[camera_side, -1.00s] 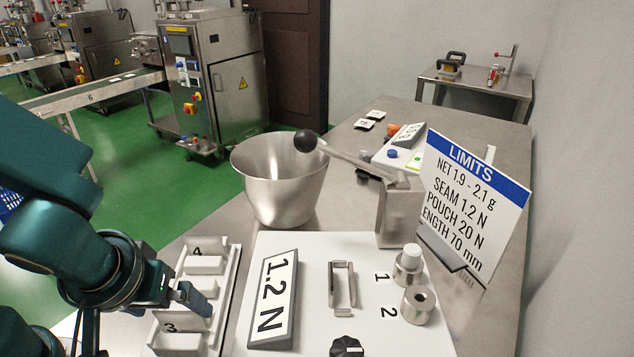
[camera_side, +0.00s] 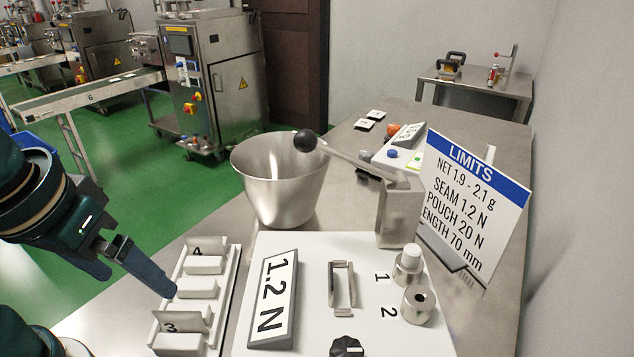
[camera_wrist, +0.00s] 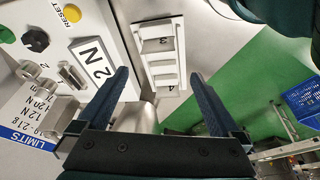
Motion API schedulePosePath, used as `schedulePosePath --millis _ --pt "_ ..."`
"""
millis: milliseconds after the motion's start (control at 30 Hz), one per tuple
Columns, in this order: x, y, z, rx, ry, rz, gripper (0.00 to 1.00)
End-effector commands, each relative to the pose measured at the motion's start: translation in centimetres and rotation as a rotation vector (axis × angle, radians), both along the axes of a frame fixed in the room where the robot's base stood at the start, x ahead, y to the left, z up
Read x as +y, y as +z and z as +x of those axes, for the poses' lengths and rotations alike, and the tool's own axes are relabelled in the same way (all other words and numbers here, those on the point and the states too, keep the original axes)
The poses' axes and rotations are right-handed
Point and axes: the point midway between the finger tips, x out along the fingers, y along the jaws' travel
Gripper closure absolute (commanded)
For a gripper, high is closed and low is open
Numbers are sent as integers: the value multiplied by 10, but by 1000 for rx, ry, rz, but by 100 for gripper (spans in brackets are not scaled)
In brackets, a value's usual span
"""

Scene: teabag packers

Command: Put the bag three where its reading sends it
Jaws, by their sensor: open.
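A white rack (camera_side: 223,292) stands at the lower left of the bench. A pale upright piece marked 3 (camera_side: 195,318) stands at its near end, and one marked 4 (camera_side: 210,247) at its far end. I cannot tell whether these are bags or slot tags. The rack also shows in the wrist view (camera_wrist: 181,28). My gripper (camera_side: 138,284) is open, left of the rack, with nothing seen between its fingers; in the wrist view the fingers (camera_wrist: 160,75) are spread. A display (camera_side: 272,300) reads 1.2 N. A limits sign (camera_side: 472,200) lists seam 1.2 N.
A steel bowl (camera_side: 280,180) stands behind the rack. A ball-ended lever (camera_side: 307,141) reaches over it from a metal post. A white panel (camera_side: 400,338) carries a clamp (camera_side: 342,288), a black knob (camera_side: 346,346) and pegs marked 1 and 2. Two small white pieces (camera_side: 370,119) lie farther back.

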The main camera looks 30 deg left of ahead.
Motion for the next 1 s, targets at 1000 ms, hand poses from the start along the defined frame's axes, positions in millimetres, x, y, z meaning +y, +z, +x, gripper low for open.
schedulePosePath --millis 1000 --pt "29 14 18 -177 -334 58 0"
